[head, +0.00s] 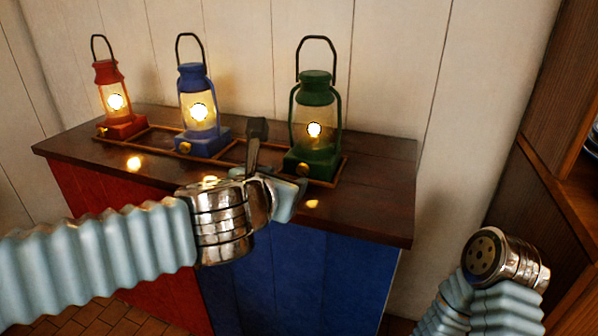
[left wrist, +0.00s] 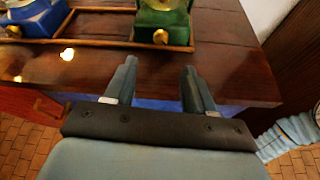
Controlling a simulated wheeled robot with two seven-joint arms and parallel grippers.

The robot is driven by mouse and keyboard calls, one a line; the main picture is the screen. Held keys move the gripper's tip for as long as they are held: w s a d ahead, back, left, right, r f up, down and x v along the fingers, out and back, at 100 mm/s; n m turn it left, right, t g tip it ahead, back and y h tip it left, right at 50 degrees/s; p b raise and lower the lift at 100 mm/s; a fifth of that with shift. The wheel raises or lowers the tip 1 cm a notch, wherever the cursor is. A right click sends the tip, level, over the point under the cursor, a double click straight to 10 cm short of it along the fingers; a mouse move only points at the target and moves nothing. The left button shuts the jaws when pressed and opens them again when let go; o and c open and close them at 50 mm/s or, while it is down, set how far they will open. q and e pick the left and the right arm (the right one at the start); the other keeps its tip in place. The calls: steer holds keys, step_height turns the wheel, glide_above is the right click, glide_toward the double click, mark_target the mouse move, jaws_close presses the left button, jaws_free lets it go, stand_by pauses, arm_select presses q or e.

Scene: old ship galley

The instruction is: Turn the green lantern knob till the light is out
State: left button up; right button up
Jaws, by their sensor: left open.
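The green lantern (head: 316,95) stands upright at the right of the dark wooden top, and its light is on. Its small brass knob (head: 304,169) is low on the front of its base; in the left wrist view the knob (left wrist: 160,37) lies just beyond the fingertips, about midway between them. My left gripper (head: 279,157) is open and empty in front of the green lantern. Its two fingers (left wrist: 160,66) point toward the knob, apart from it. My right gripper does not show; only part of my right arm is at the lower right.
A lit blue lantern (head: 194,82) and a lit red lantern (head: 108,75) stand to the left, each with a brass knob. Low wooden rails (head: 234,152) surround the lantern bases. The cabinet top (head: 378,195) is clear to the right. A wooden shelf unit (head: 560,150) is at far right.

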mark_target(302, 172)
arm_select(q)
steer(key=b+x, duration=0.1)
steer(key=x, duration=0.9)
steer(key=shift+d+f, duration=0.1)
jaws_close()
steer(key=shift+w+n+h, duration=0.1)
steer(key=shift+n+h, duration=0.6)
steer(key=shift+n, duration=0.2)
steer(key=shift+a+n+g+h+b, duration=0.25)
steer(key=shift+n+g+h+b, duration=0.15)
steer(key=shift+n+h, duration=0.8)
steer(key=shift+n, duration=0.3)
